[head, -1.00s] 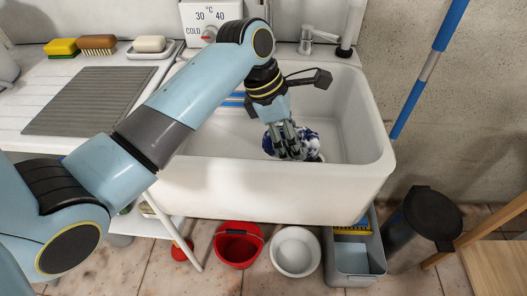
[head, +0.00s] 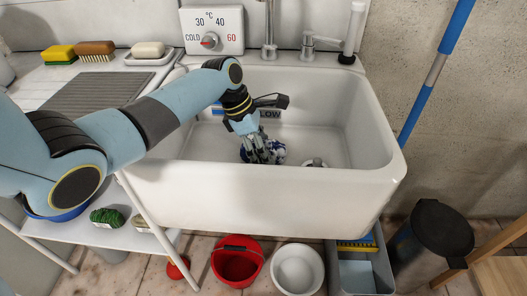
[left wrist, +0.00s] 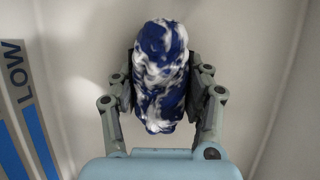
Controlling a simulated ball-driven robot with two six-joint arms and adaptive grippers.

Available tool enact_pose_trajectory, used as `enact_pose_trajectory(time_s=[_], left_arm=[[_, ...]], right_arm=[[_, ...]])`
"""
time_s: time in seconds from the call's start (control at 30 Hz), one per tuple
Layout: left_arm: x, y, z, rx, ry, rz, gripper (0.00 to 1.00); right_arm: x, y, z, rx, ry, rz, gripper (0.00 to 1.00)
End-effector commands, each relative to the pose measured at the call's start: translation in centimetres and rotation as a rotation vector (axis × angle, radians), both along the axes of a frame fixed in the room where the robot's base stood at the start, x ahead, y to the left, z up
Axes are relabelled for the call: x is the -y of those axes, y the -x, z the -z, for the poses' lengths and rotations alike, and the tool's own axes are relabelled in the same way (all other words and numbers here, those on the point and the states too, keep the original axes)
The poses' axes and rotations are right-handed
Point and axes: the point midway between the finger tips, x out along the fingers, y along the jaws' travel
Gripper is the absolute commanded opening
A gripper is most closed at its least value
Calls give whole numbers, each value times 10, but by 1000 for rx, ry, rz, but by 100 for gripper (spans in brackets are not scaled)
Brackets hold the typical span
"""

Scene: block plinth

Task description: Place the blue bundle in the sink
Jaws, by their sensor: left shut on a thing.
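The blue bundle (left wrist: 160,75), mottled blue and white, is between the fingers of my left gripper (left wrist: 163,92), which is shut on it. In the head view the bundle (head: 278,150) shows partly behind the fingers of the left gripper (head: 262,150). Both are inside the white sink (head: 330,180), below its rim and behind the front wall. I cannot tell whether the bundle touches the sink floor. My right gripper is not in view.
A drain fitting (head: 314,162) is in the sink, right of the bundle. A tap (head: 312,42) stands at the back rim. A ribbed drainboard (head: 95,90) lies left. A red bucket (head: 237,262) and white bowl (head: 297,270) are below. The sink's right side is clear.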

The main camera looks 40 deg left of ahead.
Motion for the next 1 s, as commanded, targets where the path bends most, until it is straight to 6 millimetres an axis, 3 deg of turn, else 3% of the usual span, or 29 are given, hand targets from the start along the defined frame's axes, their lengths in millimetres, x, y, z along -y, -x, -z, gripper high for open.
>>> enact_pose_trajectory(time_s=[0.3, 0.33, 0.5, 0.8, 1.0], left_arm=[[0, -1, 1, 3, 1, -1, 16], [0, -1, 1, 2, 0, -1, 52], [0, -1, 1, 2, 0, -1, 72], [0, -1, -1, 2, 0, 0, 72], [-11, 5, -32, 5, -3, 0, 72]], right_arm=[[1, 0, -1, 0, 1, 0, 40], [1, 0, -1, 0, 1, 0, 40], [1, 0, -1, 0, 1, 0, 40], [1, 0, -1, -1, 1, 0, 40], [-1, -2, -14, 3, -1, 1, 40]])
